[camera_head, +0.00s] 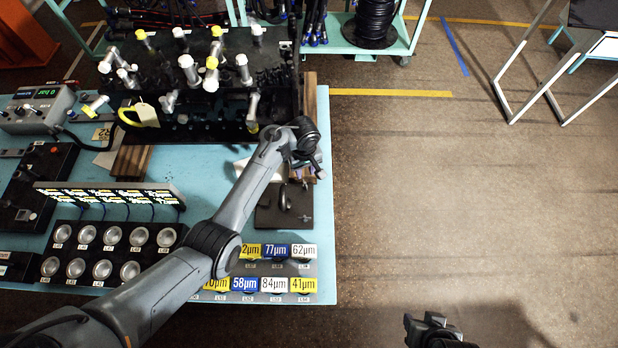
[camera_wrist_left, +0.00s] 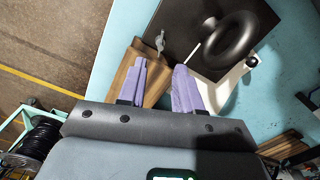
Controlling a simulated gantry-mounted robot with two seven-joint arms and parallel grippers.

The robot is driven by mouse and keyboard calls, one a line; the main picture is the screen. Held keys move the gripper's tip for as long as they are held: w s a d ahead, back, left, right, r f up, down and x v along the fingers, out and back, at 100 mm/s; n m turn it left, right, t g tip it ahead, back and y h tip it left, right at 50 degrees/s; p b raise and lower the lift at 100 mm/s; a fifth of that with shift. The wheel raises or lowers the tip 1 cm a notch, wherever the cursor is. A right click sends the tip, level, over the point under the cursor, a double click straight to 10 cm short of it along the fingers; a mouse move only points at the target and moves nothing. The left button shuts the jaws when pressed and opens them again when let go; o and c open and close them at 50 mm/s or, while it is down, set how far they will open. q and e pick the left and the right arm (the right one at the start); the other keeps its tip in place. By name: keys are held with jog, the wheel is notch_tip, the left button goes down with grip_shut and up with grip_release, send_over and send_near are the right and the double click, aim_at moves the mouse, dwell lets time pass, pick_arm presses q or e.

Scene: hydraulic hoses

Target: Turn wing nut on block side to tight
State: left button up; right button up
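The black block (camera_head: 215,85) with several white and yellow capped fittings stands at the back of the blue table. I cannot make out a wing nut on its side in the head view. My left gripper (camera_head: 308,170) is to the right of and in front of the block, over the table's right edge. In the left wrist view its two purple fingers (camera_wrist_left: 163,80) are apart with nothing between them. A small grey metal piece (camera_wrist_left: 160,41) shows beyond the fingertips, beside a black plate; I cannot tell whether it is the wing nut. My right gripper (camera_head: 432,328) is partly in view at the bottom.
A black plate with a thick ring (camera_wrist_left: 230,40) lies near the left gripper, beside wood (camera_wrist_left: 150,75) and a white part (camera_wrist_left: 220,90). Labelled micron tiles (camera_head: 272,284) lie at the front. A gauge box (camera_head: 38,110) stands at left.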

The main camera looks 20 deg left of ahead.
aim_at(305, 184)
pick_arm(q)
notch_tip(305, 184, down, 8)
jog(key=shift+s+r+b, duration=0.1)
jog(key=shift+r+b, duration=0.1)
jog(key=shift+b, duration=0.8)
jog(key=shift+f, duration=0.5)
grip_shut()
